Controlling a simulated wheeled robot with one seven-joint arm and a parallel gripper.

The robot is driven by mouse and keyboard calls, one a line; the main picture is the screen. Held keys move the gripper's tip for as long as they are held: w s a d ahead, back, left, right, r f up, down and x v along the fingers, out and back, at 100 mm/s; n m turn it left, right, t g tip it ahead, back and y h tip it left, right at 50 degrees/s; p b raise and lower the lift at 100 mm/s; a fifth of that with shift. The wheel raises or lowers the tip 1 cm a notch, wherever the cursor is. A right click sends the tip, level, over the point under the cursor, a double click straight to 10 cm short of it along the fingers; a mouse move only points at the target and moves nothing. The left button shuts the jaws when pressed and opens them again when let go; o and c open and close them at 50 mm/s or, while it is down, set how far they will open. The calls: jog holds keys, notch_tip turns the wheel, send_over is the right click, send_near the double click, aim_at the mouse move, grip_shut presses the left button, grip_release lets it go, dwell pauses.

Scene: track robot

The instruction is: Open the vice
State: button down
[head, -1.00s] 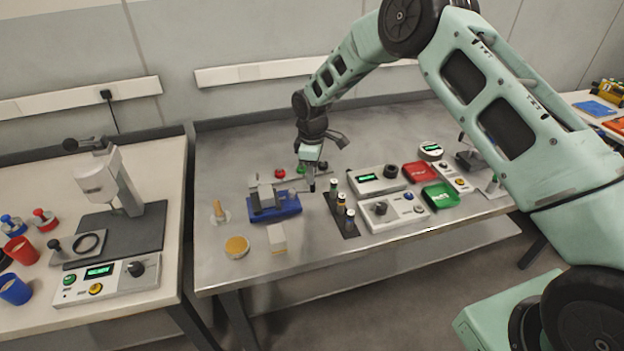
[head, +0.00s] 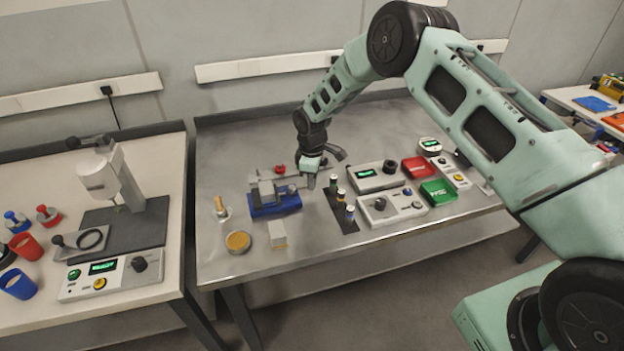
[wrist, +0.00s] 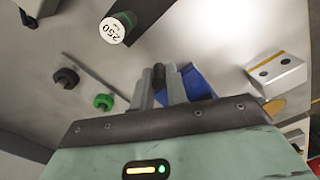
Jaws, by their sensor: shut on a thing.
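The vice (head: 272,209) has a blue base and grey jaws and sits on the grey metal bench in the head view. Its blue body (wrist: 197,82) shows partly beyond the fingers in the wrist view. My gripper (head: 311,184) is low over the bench, just right of the vice. In the wrist view its fingers (wrist: 159,88) are shut around a small dark piece (wrist: 158,72) at the vice's side, which looks like its handle. The fingers and the gripper body hide most of it, and the gap between the vice jaws is not clear.
Control boxes (head: 392,206) and red and green trays lie farther right. A pale block (head: 277,235) and yellow-topped disc (head: 238,241) are in front.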

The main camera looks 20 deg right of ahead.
jog(key=shift+s+a+m+b, duration=0.15)
jog(key=shift+s+m+b, duration=0.35)
jog(key=shift+m+b, duration=0.6)
jog(key=m, duration=0.1)
jog(key=s+m+b, duration=0.1)
jog(key=shift+s+a+m, duration=0.15)
jog(key=shift+a+m, duration=0.2)
jog(key=shift+m, duration=0.05)
jog(key=m+b, duration=0.1)
jog(key=s+a+m, duration=0.1)
jog(key=m, duration=0.1)
jog(key=m+b, duration=0.1)
jog(key=shift+s+a+m+b, duration=0.25)
jog(key=shift+a+m+b, duration=0.05)
jog(key=shift+b, duration=0.05)
jog(key=a+m, duration=0.1)
jog(key=m+b, duration=0.1)
jog(key=m, duration=0.1)
jog(key=shift+s+a, duration=0.35)
jog(key=shift+s, duration=0.05)
jog(key=shift+a+r+m+b, duration=0.1)
jog(key=shift+a+m+b, duration=0.4)
jog(key=shift+m, duration=1.2)
jog(key=shift+a, duration=0.25)
jog(key=c, duration=1.4)
grip_release()
jog(key=shift+s, duration=0.1)
